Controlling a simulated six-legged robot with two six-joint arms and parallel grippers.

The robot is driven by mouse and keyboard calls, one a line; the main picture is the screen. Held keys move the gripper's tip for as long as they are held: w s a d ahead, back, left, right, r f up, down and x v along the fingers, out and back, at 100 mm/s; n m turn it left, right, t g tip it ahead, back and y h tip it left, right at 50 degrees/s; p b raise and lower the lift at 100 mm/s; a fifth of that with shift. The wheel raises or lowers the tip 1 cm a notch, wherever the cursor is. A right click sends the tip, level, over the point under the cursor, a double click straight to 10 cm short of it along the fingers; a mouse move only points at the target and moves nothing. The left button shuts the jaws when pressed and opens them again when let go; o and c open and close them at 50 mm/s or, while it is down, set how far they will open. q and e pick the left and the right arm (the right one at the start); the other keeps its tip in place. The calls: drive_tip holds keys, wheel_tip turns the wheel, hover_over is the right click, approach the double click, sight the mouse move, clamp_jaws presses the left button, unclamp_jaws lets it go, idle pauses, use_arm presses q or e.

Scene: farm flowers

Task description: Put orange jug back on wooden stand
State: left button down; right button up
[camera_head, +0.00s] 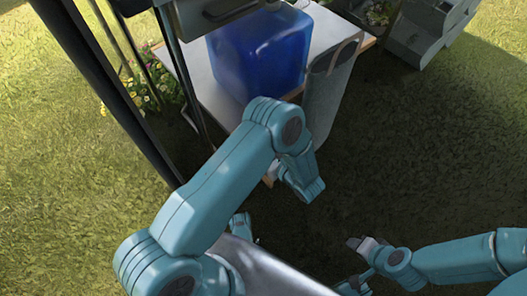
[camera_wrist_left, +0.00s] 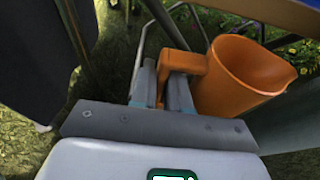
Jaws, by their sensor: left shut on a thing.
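The orange jug (camera_wrist_left: 238,78) shows in the left wrist view, right of centre, with its open mouth facing up and to the right. My left gripper (camera_wrist_left: 174,84) is shut on the jug's handle, with one finger on each side of it. In the head view my left arm reaches down beside a pale-topped stand with wooden edges (camera_head: 222,97); the left gripper and jug are hidden there. I cannot tell whether this is the wooden stand. My right gripper (camera_head: 362,262) is at the lower right, over the grass, and holds nothing visible; its jaws are unclear.
A large blue container (camera_head: 258,55) stands on the pale top. A grey bag-like item (camera_head: 326,92) hangs at its right side. Dark poles run along the left. Grey crates (camera_head: 425,30) stand at the top right. Open grass lies at the right.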

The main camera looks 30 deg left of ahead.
use_arm(q)
drive_tip(key=shift+f, duration=0.1)
use_arm(e)
drive_tip(key=shift+d, duration=0.15)
use_arm(q)
drive_tip(key=c, duration=1.1)
unclamp_jaws()
drive_tip(key=shift+a+f, duration=0.1)
drive_tip(key=shift+r, duration=0.25)
drive_tip(key=p+v, duration=0.4)
drive_tip(key=v, duration=0.8)
use_arm(e)
drive_tip(key=shift+g, duration=0.6)
drive_tip(key=s+r, duration=0.3)
drive_tip(key=r, duration=0.1)
drive_tip(key=shift+a+r, duration=0.1)
drive_tip(key=shift+a, duration=0.3)
use_arm(q)
drive_tip(key=shift+f, duration=0.1)
